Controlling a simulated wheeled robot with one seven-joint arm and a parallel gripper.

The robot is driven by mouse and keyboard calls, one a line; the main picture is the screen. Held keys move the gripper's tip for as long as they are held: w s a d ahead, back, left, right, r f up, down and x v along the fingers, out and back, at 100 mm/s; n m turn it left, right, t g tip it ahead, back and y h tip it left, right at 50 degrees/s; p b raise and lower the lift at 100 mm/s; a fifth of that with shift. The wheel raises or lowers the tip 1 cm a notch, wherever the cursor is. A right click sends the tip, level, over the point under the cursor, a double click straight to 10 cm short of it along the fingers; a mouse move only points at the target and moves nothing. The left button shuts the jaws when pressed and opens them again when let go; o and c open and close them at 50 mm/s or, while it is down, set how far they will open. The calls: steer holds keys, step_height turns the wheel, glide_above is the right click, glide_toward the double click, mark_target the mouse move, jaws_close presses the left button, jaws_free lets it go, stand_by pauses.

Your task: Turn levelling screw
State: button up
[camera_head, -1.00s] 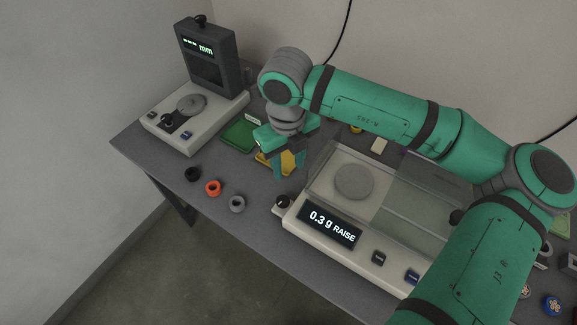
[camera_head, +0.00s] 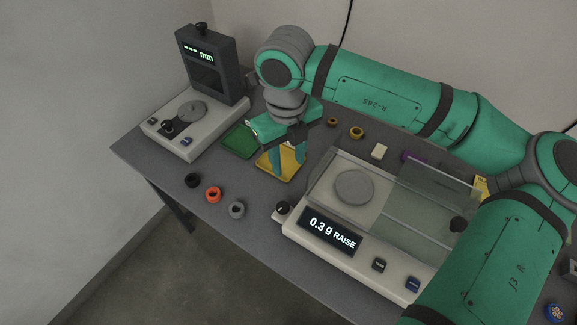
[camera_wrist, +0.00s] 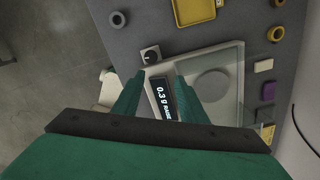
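The balance (camera_head: 290,226) stands at the front of the table, and its display (camera_head: 331,229) reads "0.3 g RAISE". A black levelling screw knob (camera_head: 282,208) with a pale mark sits at its front left corner. The knob also shows in the wrist view (camera_wrist: 151,55), just beyond the fingertips. My gripper (camera_head: 287,170) is open and empty, its fingers pointing down, behind the knob and apart from it. In the head view its fingers overlap the yellow tray. In the wrist view my gripper's fingers (camera_wrist: 157,80) stand apart and partly cover the balance's front.
A yellow tray (camera_head: 266,172) and a green tray (camera_head: 239,142) lie behind the knob. Black (camera_head: 192,180), orange (camera_head: 213,194) and grey (camera_head: 237,210) rings lie left of it. A gauge with an "mm" display (camera_head: 207,57) stands back left. A clear cover (camera_head: 425,205) is on the balance.

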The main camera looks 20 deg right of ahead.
step_height(320, 180, up, 6)
steer(key=shift+r, duration=0.15)
stand_by(0.5)
